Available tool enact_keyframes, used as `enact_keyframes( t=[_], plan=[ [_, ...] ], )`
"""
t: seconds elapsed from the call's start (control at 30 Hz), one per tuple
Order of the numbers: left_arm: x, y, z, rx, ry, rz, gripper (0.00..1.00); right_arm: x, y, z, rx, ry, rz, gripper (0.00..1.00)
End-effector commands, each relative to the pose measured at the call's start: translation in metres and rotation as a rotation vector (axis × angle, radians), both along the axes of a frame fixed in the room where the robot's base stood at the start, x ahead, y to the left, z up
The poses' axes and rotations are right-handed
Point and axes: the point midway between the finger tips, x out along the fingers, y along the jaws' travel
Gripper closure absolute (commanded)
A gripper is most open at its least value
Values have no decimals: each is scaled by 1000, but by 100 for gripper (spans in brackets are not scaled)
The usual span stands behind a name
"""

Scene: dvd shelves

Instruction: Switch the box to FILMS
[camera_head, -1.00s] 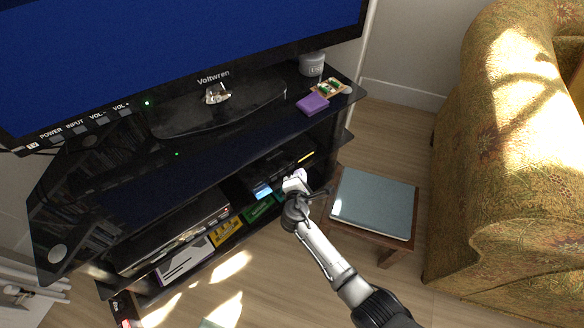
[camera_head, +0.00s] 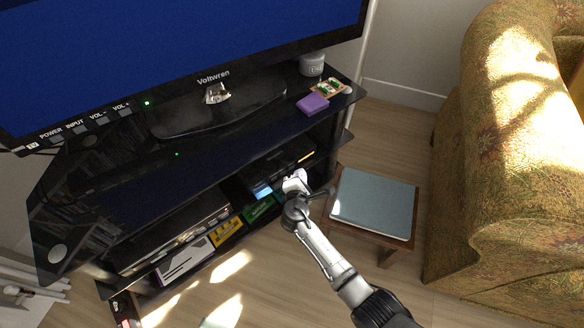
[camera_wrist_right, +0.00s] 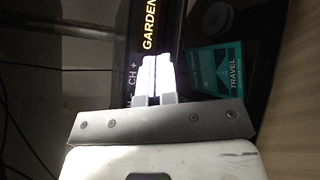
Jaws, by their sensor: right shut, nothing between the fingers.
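The box (camera_head: 282,166) is a dark unit on the shelf under the TV top, partly hidden by my right gripper (camera_head: 290,177). A white CH + label sits below the letters, with another label partly hidden by the gripper. My right gripper (camera_wrist_right: 157,62) is shut and empty, its bright fingertips over the box front beside CH +. I cannot tell whether they touch it. My left gripper is not in view.
A teal TRAVEL case (camera_wrist_right: 218,68) lies near the box; yellow and green cases (camera_head: 227,232) stand on the lower shelf. A low stool with a grey-blue seat (camera_head: 374,203) is right of my arm, then a patterned sofa (camera_head: 510,170). A purple box (camera_head: 312,103) sits on top.

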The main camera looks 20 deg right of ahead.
Motion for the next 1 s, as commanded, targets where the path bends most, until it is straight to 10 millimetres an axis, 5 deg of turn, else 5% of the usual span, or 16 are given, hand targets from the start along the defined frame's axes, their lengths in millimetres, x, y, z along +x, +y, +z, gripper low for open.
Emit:
enact_keyframes(
  t=[1.0],
  plan=[
    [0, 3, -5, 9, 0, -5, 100, 8, 3, 0, 0, 0, 0, 100]
  ],
)
